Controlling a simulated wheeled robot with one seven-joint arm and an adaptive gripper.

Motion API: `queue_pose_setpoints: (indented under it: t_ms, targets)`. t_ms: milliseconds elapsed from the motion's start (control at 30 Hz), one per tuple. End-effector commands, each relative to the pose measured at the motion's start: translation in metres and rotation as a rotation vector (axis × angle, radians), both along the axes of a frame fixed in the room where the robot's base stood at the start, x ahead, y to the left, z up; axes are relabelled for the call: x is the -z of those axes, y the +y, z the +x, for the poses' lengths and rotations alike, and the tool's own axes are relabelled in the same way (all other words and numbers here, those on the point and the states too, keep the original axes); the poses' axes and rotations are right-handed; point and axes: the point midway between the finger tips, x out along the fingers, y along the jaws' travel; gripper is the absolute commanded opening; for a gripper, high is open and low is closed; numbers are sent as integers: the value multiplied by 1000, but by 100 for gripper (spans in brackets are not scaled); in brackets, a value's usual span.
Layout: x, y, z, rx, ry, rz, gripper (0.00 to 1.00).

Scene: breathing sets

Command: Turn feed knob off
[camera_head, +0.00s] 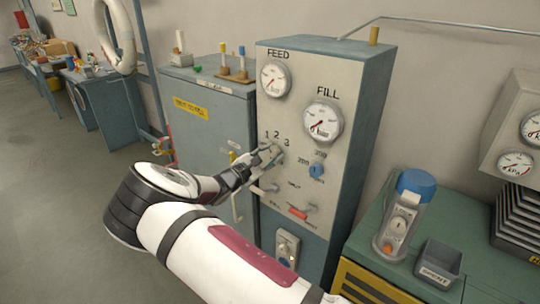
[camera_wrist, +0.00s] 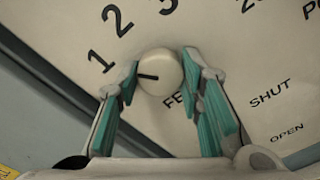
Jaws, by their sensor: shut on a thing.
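The feed knob (camera_wrist: 161,65) is a round cream knob with a short black pointer line, seen in the wrist view on the pale panel. Its line points left in that view, roughly toward the printed 1 and slightly below it. My gripper (camera_wrist: 161,78) has its two green-padded fingers on either side of the knob and is shut on it. In the head view my gripper (camera_head: 270,157) reaches the panel just below the numbers 1 2 3 and mostly hides the knob. The label below the knob is partly hidden by a finger.
The grey-blue cabinet (camera_head: 352,120) carries a FEED gauge (camera_head: 275,80), a FILL gauge (camera_head: 322,121), a blue knob (camera_head: 317,171) and a red lever (camera_head: 298,212). A blue-capped bottle (camera_head: 400,228) stands on the green bench at right.

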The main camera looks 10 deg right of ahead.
Motion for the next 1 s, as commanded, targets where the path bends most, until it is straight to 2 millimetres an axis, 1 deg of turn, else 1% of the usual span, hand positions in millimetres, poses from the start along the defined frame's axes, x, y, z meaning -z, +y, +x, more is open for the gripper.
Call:
queue_pose_setpoints:
  t_ms: [600, 800, 1000]
  targets:
    - [2, 0, 0, -2, 470, -337, 6]
    - [2, 0, 0, -2, 593, -427, 6]
    - [2, 0, 0, -2, 681, -491, 6]
